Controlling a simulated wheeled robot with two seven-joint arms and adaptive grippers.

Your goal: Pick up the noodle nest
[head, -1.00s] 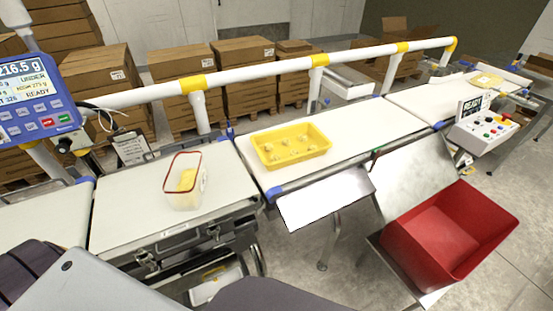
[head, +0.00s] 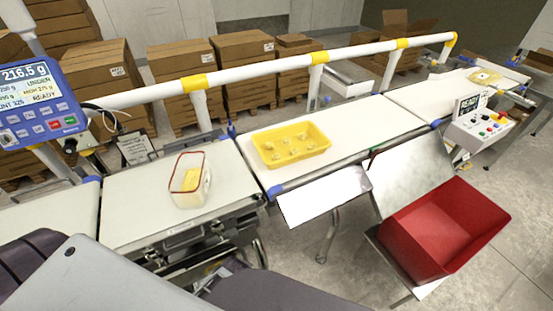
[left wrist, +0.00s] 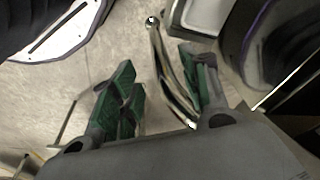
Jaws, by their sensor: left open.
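Several small pale noodle nests (head: 296,148) lie in a yellow tray (head: 318,152) on the middle belt in the head view. I cannot tell one nest from another in detail. A clear tub with a red rim (head: 189,180) stands on the belt section to the left, with something yellow inside. My left gripper (left wrist: 165,97) shows in the left wrist view, its green-padded fingers apart and nothing between them, with floor and a metal leg behind. Neither gripper shows in the head view; my right gripper is in no view.
A white rail (head: 260,68) runs behind the belts. A metal chute (head: 412,172) and a red bin (head: 445,230) stand in front. A control box (head: 484,128) is at the right, near another yellow item (head: 484,76).

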